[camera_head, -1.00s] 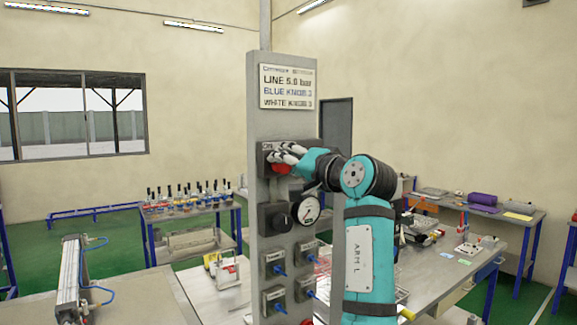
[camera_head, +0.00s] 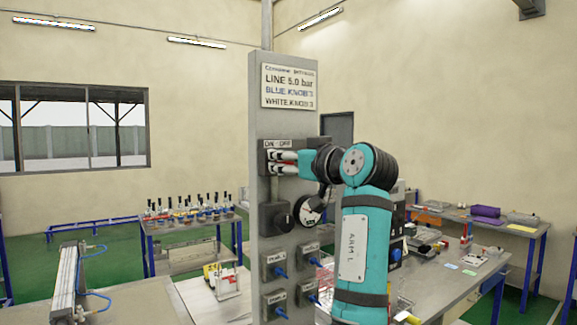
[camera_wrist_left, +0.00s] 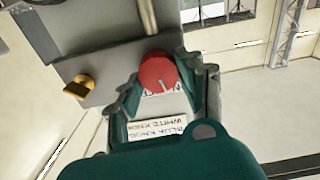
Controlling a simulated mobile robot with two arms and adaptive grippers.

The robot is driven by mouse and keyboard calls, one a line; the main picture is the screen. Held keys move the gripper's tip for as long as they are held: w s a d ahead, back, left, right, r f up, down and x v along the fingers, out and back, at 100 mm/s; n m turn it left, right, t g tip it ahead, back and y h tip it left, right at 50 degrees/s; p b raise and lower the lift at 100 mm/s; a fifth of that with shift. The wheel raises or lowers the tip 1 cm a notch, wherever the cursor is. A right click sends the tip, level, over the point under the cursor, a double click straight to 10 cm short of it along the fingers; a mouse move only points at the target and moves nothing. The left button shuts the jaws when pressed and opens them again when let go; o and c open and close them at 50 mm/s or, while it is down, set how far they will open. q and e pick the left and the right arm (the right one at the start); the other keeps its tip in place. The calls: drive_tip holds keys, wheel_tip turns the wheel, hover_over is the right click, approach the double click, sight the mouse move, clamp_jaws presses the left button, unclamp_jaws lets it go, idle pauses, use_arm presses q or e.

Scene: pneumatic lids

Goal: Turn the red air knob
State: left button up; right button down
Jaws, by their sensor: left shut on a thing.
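The red air knob (camera_wrist_left: 157,70) shows in the left wrist view between the two fingers of my left gripper (camera_wrist_left: 160,82). It is round, with a pale mark on its face. In the head view my left gripper (camera_head: 276,161) reaches in from the right to the top of the grey panel (camera_head: 264,235), under an ON/OFF label. Its fingers are level and shut on the knob, with only bits of red showing past them. My right gripper is not in view.
A sign (camera_head: 288,87) tops the panel. Benches stand right and behind; a cylinder (camera_head: 66,282) lies at the left.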

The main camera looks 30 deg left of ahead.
use_arm(q)
drive_tip(key=shift+s+f+n+b, duration=0.1)
drive_tip(key=shift+n+b, duration=0.3)
drive_tip(key=shift+n, duration=1.1)
drive_tip(key=shift+f+n+b, duration=0.1)
drive_tip(key=shift+n+b, duration=0.3)
drive_tip(key=shift+n, duration=1.1)
drive_tip(key=o, duration=1.2)
drive_tip(key=shift+a, duration=0.1)
drive_tip(key=shift+c, duration=0.2)
drive_tip(key=v, duration=1.2)
